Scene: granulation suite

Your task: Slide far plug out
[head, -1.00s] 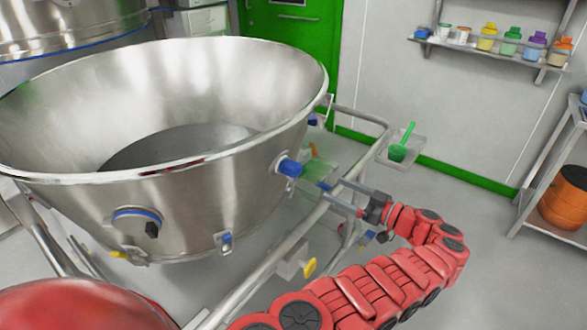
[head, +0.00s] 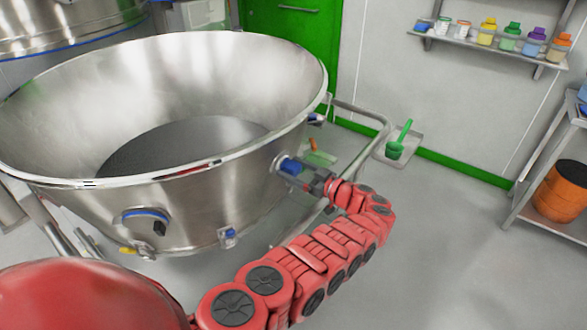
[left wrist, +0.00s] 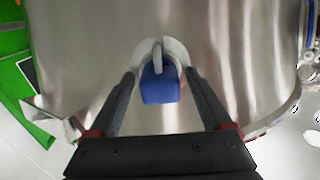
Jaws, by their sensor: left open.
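A blue plug (head: 291,167) sits in a round port on the side wall of the large steel bowl (head: 235,185). In the left wrist view the plug (left wrist: 160,86) sticks out from a pale round collar with a metal loop over it. My left gripper (head: 304,174) is at this plug. In the left wrist view its open fingers (left wrist: 159,78) stand on either side of the plug, with a visible gap on each side. A smaller blue fitting (head: 314,118) shows farther back on the bowl. My right gripper is not in view.
A steel tube frame (head: 362,112) runs beside the bowl. A green scoop (head: 397,146) lies on a tray at the frame's right. A wall shelf (head: 480,47) holds several small bottles. An orange drum (head: 562,190) stands on a rack at right. The floor between is clear.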

